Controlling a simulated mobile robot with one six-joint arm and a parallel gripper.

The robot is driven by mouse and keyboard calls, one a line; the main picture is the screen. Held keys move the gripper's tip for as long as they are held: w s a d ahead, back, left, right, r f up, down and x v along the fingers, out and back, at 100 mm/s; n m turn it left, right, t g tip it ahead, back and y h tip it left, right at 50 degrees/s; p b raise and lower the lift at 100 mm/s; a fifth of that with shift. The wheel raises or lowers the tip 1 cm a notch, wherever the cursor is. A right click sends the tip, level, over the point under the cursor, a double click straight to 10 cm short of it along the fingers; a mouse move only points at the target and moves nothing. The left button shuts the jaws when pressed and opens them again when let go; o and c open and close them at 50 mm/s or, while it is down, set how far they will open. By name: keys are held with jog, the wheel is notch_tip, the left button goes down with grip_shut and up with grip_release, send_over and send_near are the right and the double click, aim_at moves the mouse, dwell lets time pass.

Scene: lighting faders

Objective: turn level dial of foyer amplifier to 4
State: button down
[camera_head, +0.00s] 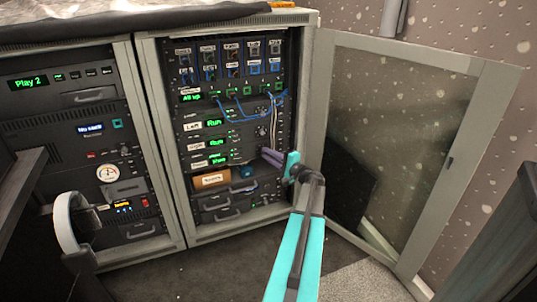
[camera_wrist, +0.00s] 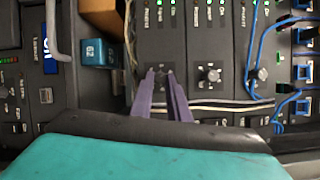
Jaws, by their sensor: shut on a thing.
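The foyer amplifier appears to be the lowest of the stacked amplifier units in the open rack; its label (camera_head: 199,163) is too small to read surely, with a green readout (camera_head: 218,158) beside it. In the wrist view its dark panel (camera_wrist: 158,40) runs up the picture. My gripper (camera_head: 268,156) reaches the right part of this panel. Its purple fingers (camera_wrist: 160,74) are shut on the level dial, which they mostly hide. The dial's pointer and scale numbers cannot be read. A similar dial (camera_wrist: 208,75) on the neighbouring unit is free.
The glass rack door (camera_head: 400,140) stands open on the right. Blue patch cables (camera_head: 250,108) hang above the amplifiers. Pale cables (camera_wrist: 225,105) run close beside my fingers. An orange-brown box (camera_head: 210,180) and a blue box (camera_wrist: 95,53) sit below the amplifiers.

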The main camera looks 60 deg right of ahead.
jog(key=shift+f+m, duration=0.1)
jog(key=shift+m, duration=0.6)
jog(key=shift+t, duration=0.3)
jog(key=c, duration=1.7)
grip_release()
jog(key=p+v, duration=0.4)
jog(key=v, duration=1)
jog(key=shift+w, duration=0.1)
jog(key=shift+w+a, duration=0.1)
